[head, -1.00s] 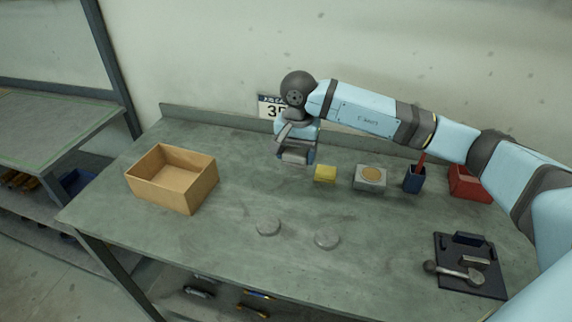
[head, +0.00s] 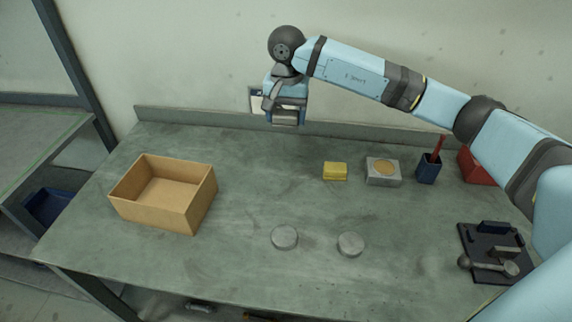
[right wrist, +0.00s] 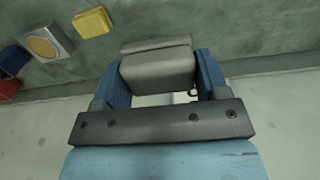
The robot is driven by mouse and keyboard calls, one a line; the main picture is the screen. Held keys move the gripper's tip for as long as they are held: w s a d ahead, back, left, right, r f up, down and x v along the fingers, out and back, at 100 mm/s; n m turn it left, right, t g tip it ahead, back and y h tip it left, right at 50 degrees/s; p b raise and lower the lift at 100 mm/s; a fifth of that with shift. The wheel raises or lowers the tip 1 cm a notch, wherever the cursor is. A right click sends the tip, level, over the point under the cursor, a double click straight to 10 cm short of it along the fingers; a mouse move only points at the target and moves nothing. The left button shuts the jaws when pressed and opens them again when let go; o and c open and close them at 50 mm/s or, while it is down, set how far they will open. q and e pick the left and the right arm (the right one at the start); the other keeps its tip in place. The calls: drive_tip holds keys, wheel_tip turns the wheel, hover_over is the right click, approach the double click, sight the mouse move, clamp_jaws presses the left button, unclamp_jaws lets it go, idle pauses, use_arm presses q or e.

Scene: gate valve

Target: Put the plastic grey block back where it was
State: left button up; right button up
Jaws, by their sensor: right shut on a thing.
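The grey block (head: 285,117) is held between the fingers of my right gripper (head: 286,113), in the air above the back of the workbench, near the wall. The right wrist view shows the grey block (right wrist: 158,69) gripped between two blue fingers (right wrist: 160,80). In the head view, the block is left of the yellow block (head: 335,171) and higher in the picture. No left gripper shows in either view.
An open cardboard box (head: 187,212) stands at the left of the bench (head: 240,165). Two grey discs (head: 284,238) (head: 350,244) lie near the front. A grey block with a tan disc (head: 383,171), a blue cup (head: 428,169), a red bin (head: 475,166) and a black tray (head: 490,241) stand right.

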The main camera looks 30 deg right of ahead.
sight(286, 171)
wheel_tip(286, 171, down, 16)
drive_tip(key=shift+p, duration=0.3)
drive_tip(key=shift+f, duration=0.15)
drive_tip(key=o, duration=0.9)
wheel_tip(286, 171, up, 12)
drive_tip(key=shift+b, duration=0.4)
